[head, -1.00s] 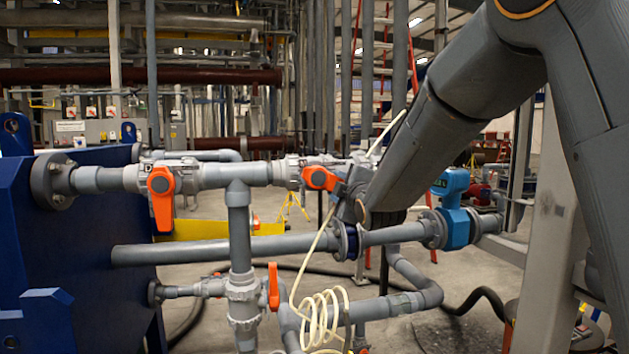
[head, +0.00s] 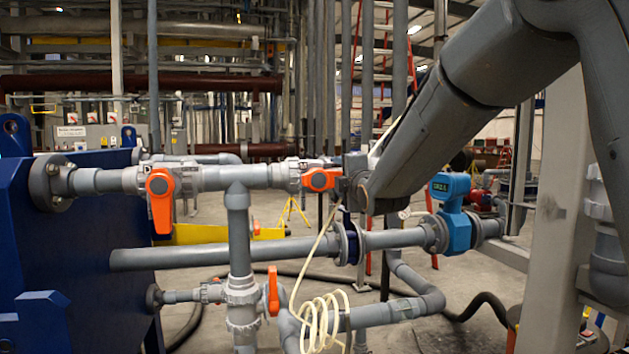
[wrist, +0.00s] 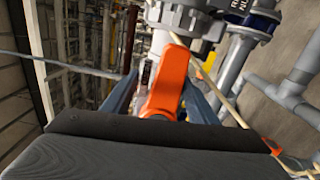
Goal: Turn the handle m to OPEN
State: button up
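The orange handle (head: 320,180) at my gripper (head: 345,187) sits on the valve right of the pipe tee in the head view. It now lies nearly level, in line with the grey pipe. In the wrist view the same orange handle (wrist: 168,82) runs between the two blue-grey fingers of my gripper (wrist: 163,98), which look closed on its sides. The fingertips are partly hidden by the handle and the dark gripper body. No letter or OPEN mark is readable on this valve.
Another orange handle (head: 160,200) hangs down on the left valve, and a third (head: 273,290) stands upright below. A coiled cream hose (head: 322,318) hangs under my arm. A blue flow meter (head: 452,215) and a grey post (head: 555,215) stand to the right.

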jog(key=shift+f, duration=0.1)
jog(key=v, duration=0.7)
jog(key=shift+b, duration=0.35)
jog(key=shift+f, duration=0.15)
jog(key=s+d+f+m+g+h, duration=0.1)
jog(key=s+d+f+m+g, duration=0.15)
jog(key=f, duration=0.45)
jog(key=s+d+f+m+g+h, duration=0.2)
jog(key=s+d+f+m, duration=0.15)
jog(key=f, duration=0.45)
jog(key=s+d+f+m+g+h, duration=0.1)
jog(key=s+d+f+m+g, duration=0.25)
jog(key=f, duration=0.35)
jog(key=s+d+f+m+g, duration=0.1)
jog(key=s+f+m+g, duration=0.2)
jog(key=s, duration=0.5)
jog(key=s+d+f+m+g, duration=0.2)
jog(key=s+f+m, duration=0.3)
jog(key=s, duration=0.4)
jog(key=s+d+f+m+g+h, duration=0.1)
jog(key=s+f+m+g, duration=0.3)
jog(key=s+f, duration=0.2)
jog(key=shift+s+d+f+m, duration=0.3)
jog(key=shift+s+d+m, duration=0.05)
jog(key=shift+s, duration=0.9)
